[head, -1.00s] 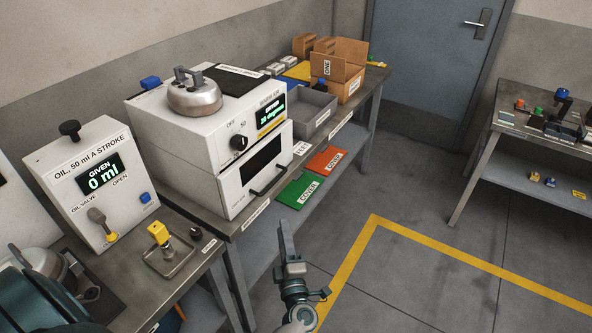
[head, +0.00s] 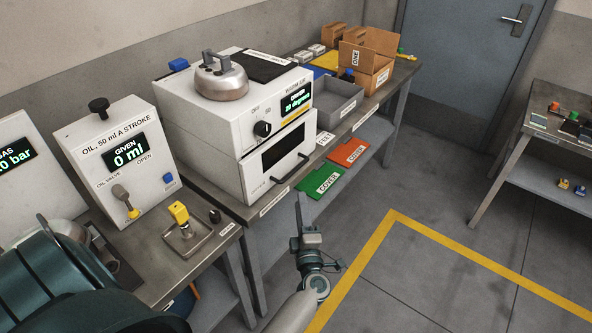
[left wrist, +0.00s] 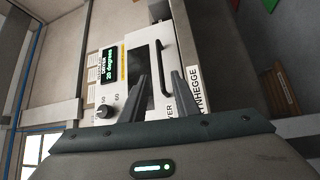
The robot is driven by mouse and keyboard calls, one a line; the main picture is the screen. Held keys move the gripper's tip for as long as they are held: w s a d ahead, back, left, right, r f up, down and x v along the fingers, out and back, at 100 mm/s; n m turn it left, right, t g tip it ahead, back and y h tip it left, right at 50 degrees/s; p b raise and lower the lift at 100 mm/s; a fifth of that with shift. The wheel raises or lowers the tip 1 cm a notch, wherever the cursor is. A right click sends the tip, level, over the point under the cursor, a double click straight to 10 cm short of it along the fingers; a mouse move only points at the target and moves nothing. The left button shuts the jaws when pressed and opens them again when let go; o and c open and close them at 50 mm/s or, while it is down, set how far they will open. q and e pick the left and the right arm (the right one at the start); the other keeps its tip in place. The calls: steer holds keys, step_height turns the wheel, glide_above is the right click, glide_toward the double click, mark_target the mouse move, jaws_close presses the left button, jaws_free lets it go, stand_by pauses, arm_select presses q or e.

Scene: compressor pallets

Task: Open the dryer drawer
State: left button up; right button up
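The dryer is the lower white box of the stacked unit. Its drawer front (head: 278,160) has a dark window and looks shut. A dark bar handle (head: 290,176) runs along the front's lower edge; the handle also shows in the left wrist view (left wrist: 161,62). My left gripper (head: 299,205) is in front of the dryer, just below the handle in the head view. In the left wrist view its two fingers (left wrist: 159,84) are spread, empty, and point at the drawer front. I cannot see contact with the handle. My right gripper is not in view.
The oil station (head: 118,150) and a small tray with a yellow part (head: 180,213) stand left. Green (head: 322,181) and red (head: 347,152) covers lie on the shelf. Floor in front is clear.

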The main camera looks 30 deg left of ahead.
mark_target(296, 170)
arm_select(q)
steer(key=b+x, duration=0.2)
steer(key=x, duration=1.1)
steer(key=shift+w+a, duration=0.2)
steer(key=shift+w, duration=0.05)
steer(key=shift+c, duration=0.3)
jaws_close()
